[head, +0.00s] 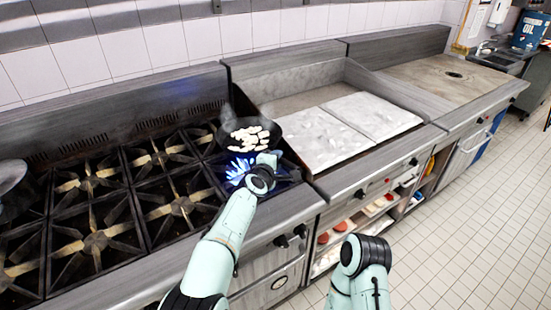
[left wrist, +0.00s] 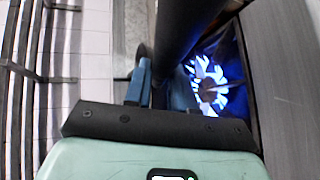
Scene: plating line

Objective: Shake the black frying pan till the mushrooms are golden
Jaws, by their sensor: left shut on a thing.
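The black frying pan (head: 276,132) is over the right end of the stove, with pale, cream-coloured mushroom slices (head: 248,136) spread in it. My left gripper (head: 269,158) is at the near side of the pan, shut on its handle. In the left wrist view the dark handle (left wrist: 181,30) runs up from beside a blue finger (left wrist: 141,82). A blue flame (head: 238,171) burns on the burner just in front of the pan; it also shows in the left wrist view (left wrist: 208,86). The pan's underside is hidden. My right arm shows at lower right, its gripper out of view.
Several unlit burners (head: 95,240) fill the stove to the left. A flat griddle (head: 325,140) adjoins on the right, with a counter (head: 445,80) beyond. Another pan (head: 10,174) shows at the left edge. Shelves with food (head: 340,226) are below the griddle.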

